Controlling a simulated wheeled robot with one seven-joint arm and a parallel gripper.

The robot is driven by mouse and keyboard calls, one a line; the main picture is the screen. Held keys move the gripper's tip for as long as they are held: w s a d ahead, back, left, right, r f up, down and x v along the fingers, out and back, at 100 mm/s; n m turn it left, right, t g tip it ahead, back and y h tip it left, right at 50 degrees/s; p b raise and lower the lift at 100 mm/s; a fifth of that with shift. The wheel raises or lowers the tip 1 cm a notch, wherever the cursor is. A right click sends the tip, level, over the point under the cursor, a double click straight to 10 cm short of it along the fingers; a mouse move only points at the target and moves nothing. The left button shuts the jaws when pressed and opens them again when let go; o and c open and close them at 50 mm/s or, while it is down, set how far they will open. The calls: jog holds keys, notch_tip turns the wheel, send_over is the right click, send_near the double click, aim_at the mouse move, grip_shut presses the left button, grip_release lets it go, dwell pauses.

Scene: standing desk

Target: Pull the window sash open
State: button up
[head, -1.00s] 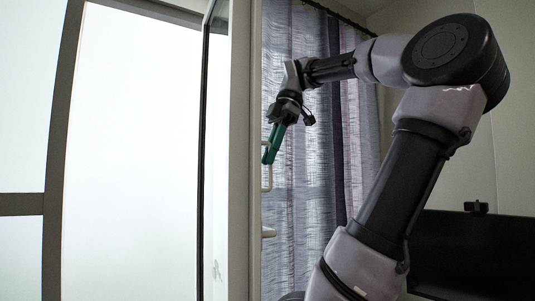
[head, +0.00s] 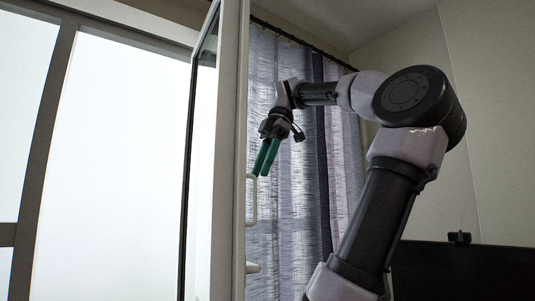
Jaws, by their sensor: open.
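The window sash (head: 230,160) stands swung out from the bright window opening, seen nearly edge-on left of centre. A pale looped handle (head: 252,200) is on the right side of the sash, with a small light knob or lever (head: 252,268) below it. My gripper (head: 260,175), with green fingers, is open and points down and left just above the handle's upper end. The fingers are apart from each other with nothing between them. I cannot tell whether a fingertip touches the handle.
Grey-purple curtains (head: 290,215) hang close behind my gripper from a dark rod (head: 300,42). A dark monitor-like panel (head: 465,272) with a small device (head: 459,238) on top stands at the lower right. The window frame (head: 45,130) is at the left.

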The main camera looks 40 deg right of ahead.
jog(key=shift+v, duration=2.75)
